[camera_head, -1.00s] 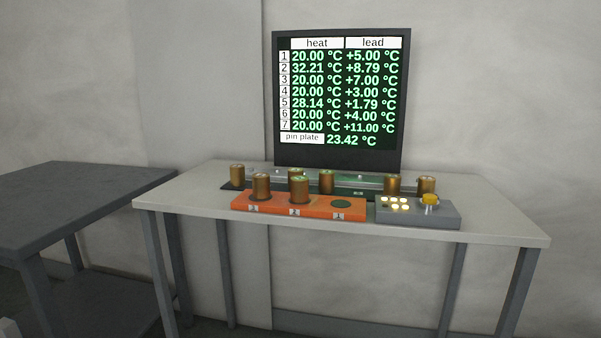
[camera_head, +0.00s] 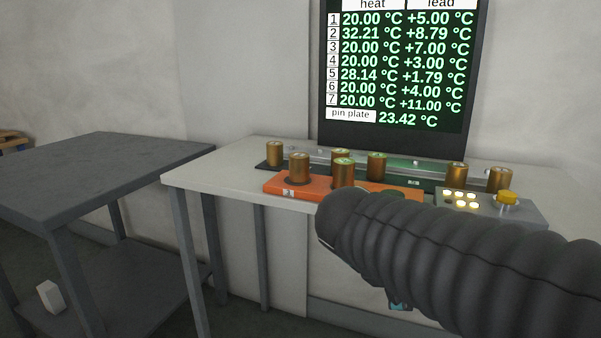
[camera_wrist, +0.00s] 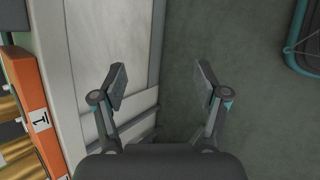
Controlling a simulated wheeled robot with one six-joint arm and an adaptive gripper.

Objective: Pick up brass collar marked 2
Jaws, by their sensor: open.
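Several brass collars stand on the table in the head view. One collar (camera_head: 299,168) stands at the left of the orange block (camera_head: 318,194). Another collar (camera_head: 342,173) stands on its middle. More collars stand on the dark strip behind, such as one at the left end (camera_head: 274,154). I cannot read a number on any collar, so I cannot tell which is marked 2. My gripper (camera_wrist: 163,87) is open and empty in the wrist view, over the floor beyond the table edge. Brass collars (camera_wrist: 9,120) show partly at the left of that view.
The orange block carries a label reading 1 (camera_wrist: 39,120). A dark screen (camera_head: 395,140) stands behind. The pale table (camera_head: 215,172) is bare at the left; a dark table (camera_head: 90,175) stands beside it.

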